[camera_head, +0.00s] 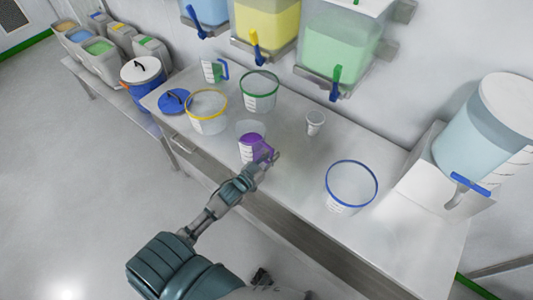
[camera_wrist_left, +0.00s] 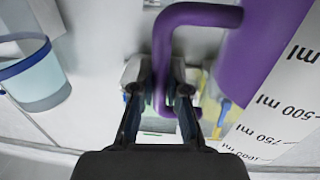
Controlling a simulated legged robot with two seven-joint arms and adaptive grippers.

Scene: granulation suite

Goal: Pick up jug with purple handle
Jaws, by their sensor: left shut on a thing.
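The jug with the purple handle (camera_head: 250,146) stands on the steel table in the head view, with purple content or colouring showing through its clear wall. Its purple handle (camera_wrist_left: 163,50) fills the middle of the left wrist view, and the jug's marked wall (camera_wrist_left: 275,100) shows at the right. My left gripper (camera_head: 270,158) is at the handle on the jug's right side. In the left wrist view its two fingers (camera_wrist_left: 165,98) are closed around the lower part of the handle. I cannot tell whether the jug is lifted off the table. My right gripper is not in view.
Wall dispensers (camera_head: 338,45) hang behind. A large blue tank (camera_head: 480,125) stands at right.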

